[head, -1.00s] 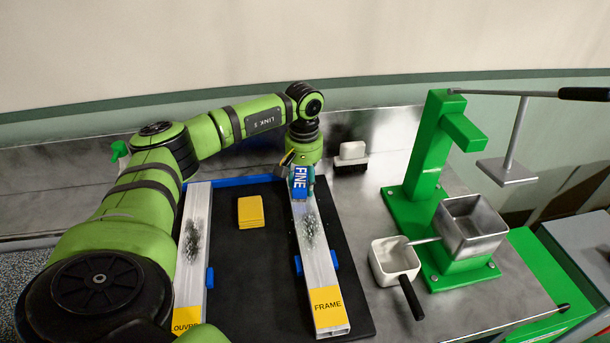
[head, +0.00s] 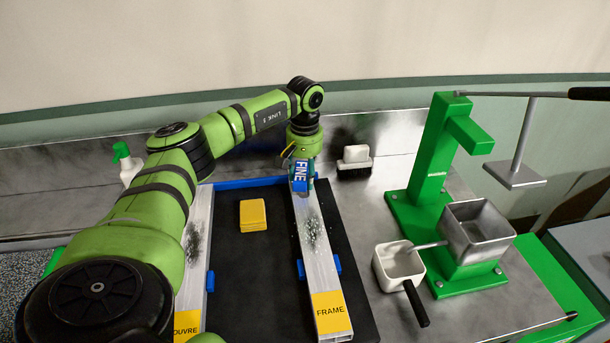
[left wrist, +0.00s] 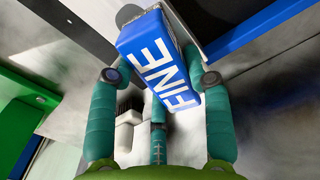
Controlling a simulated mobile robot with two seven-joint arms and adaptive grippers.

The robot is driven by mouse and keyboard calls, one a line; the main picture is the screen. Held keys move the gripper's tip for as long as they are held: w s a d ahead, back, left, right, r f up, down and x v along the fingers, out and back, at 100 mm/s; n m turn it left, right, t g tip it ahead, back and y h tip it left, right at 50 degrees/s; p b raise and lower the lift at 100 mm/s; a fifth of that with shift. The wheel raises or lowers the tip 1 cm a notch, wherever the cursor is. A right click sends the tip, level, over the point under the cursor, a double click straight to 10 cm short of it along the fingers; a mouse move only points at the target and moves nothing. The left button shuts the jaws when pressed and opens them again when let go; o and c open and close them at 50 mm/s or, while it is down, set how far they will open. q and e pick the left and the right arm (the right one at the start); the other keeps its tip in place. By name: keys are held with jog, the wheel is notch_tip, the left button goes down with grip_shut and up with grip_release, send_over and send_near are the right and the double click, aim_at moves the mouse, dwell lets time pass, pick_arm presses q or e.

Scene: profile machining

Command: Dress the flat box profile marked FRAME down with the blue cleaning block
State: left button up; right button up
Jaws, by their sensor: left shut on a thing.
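The profile marked FRAME (head: 326,268) is a long pale metal bar on the black mat, with a yellow label at its near end and a dark speckled patch (head: 314,234) along its middle. The blue block marked FINE (head: 301,176) is at the profile's far end; it fills the middle of the left wrist view (left wrist: 160,62). My left gripper (head: 303,188) is shut on this block, with its teal fingers on both sides. Whether the block touches the profile is hard to tell. My right gripper is not in view.
A second profile, its label partly hidden by my arm, lies left (head: 198,240). A yellow pad (head: 253,215) lies between them. A brush (head: 354,161) stands behind. A green press (head: 435,160), a white pan (head: 397,265) and a spray bottle (head: 126,162) are around the mat.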

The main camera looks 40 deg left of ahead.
pick_arm(q)
notch_tip(320, 180, up, 8)
jog(key=p, duration=0.6)
jog(key=shift+r, duration=0.1)
dwell(0.4)
